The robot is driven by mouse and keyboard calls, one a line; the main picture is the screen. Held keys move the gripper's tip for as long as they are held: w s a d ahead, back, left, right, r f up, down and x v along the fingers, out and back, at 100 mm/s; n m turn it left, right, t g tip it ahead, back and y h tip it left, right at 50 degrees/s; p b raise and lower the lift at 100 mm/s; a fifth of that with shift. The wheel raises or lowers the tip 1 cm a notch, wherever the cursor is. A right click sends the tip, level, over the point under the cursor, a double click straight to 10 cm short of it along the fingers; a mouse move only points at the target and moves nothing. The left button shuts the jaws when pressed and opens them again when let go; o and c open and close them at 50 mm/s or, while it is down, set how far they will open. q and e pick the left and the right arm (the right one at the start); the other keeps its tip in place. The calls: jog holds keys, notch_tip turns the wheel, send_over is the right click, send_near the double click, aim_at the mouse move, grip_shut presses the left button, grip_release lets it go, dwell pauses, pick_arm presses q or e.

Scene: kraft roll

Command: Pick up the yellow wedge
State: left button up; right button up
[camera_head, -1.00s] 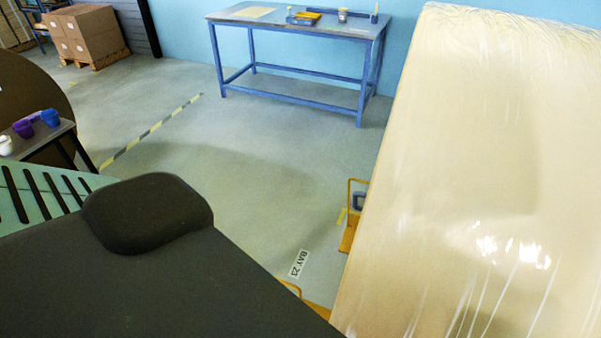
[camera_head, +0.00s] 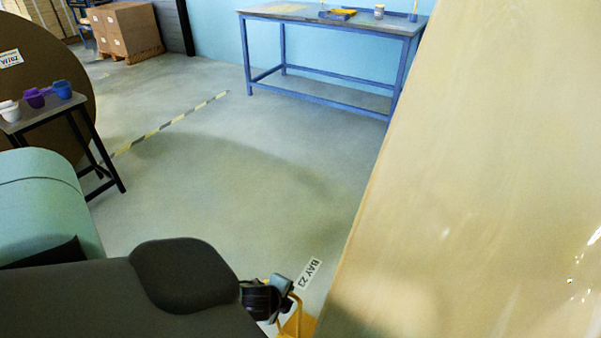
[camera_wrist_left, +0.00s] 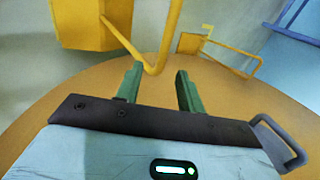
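A yellow wedge (camera_head: 301,326) with a thin upright handle stands on the floor at the lower left edge of the big wrapped roll (camera_head: 480,170); much of it is cut off by the frame. In the left wrist view, a yellow block (camera_wrist_left: 95,24) and its bent yellow bar (camera_wrist_left: 158,62) lie ahead; the bar's corner shows between my left fingertips, and I cannot tell whether they touch. A second yellow piece with a handle (camera_wrist_left: 191,43) is farther off. My left gripper (camera_wrist_left: 155,78) has its two green fingers apart. My right gripper is out of view.
The roll fills the right side. A blue workbench (camera_head: 330,22) stands at the back wall. A small dark table (camera_head: 38,115) with several cups and a brown disc-like roll (camera_head: 35,70) are at left. Open floor lies between. A "BAY 23" label (camera_head: 312,272) is beside the roll.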

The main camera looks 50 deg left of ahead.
aim_at(292, 295)
pick_arm(q)
jog(key=shift+b+x, duration=0.6)
jog(key=shift+x, duration=0.95)
jog(key=x, duration=0.1)
jog(key=b+x, duration=0.1)
jog(key=x, duration=0.1)
jog(key=shift+w+d+f, duration=0.2)
jog(key=shift+w, duration=0.05)
jog(key=shift+w+f+b, duration=0.2)
jog(key=shift+f+b, duration=0.1)
jog(key=shift+b, duration=0.1)
jog(key=shift+w+a+f, duration=0.1)
jog(key=shift+w+f, duration=0.05)
grip_shut()
jog(key=shift+w, duration=0.1)
